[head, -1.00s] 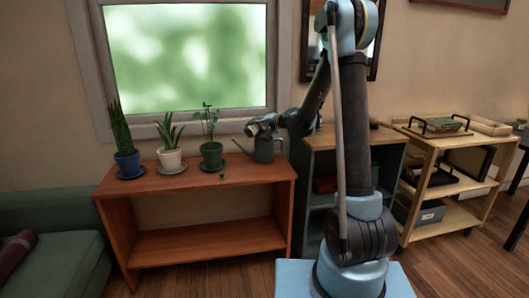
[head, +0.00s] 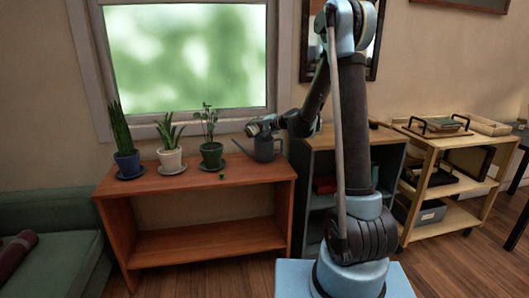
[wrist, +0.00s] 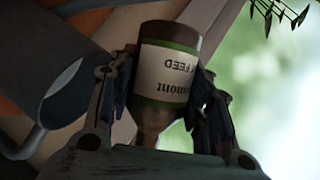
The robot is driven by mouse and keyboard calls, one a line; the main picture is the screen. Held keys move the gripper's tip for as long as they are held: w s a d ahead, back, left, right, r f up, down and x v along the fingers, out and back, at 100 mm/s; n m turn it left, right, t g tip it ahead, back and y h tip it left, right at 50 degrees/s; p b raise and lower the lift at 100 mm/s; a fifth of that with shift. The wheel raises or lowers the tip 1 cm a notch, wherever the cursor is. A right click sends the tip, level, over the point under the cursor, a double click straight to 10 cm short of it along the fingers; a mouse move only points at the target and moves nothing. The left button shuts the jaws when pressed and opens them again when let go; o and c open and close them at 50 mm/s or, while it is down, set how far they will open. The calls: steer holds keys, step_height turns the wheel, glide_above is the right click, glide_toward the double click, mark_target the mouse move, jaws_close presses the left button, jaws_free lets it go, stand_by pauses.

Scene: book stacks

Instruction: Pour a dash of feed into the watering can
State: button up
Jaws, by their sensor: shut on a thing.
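The grey watering can (head: 265,149) stands on the right end of the reddish wooden shelf unit in the head view. Its spout points left. In the wrist view the can (wrist: 50,95) is at the left, close beside the bottle. My gripper (head: 254,128) is just above the can's left side, small in the head view. In the wrist view my gripper (wrist: 165,72) is shut on the brown feed bottle (wrist: 169,36), which has a cream and green label. The label reads upside down there, and the neck points down the picture. No feed stream shows; the bottle's mouth is hidden.
Three potted plants stand left of the can: in a blue pot (head: 127,164), a white pot (head: 170,160) and a green pot (head: 211,155). A dark cabinet (head: 312,205) stands right of the shelf unit. The window is behind.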

steer(key=shift+s+a+f+m+y, duration=0.2)
steer(key=shift+f+m+y, duration=0.15)
steer(key=shift+m+y, duration=0.35)
stand_by(2.8)
steer(key=shift+r+m+g, duration=0.2)
steer(key=shift+m+g, duration=0.1)
steer(key=shift+m, duration=0.1)
stand_by(1.0)
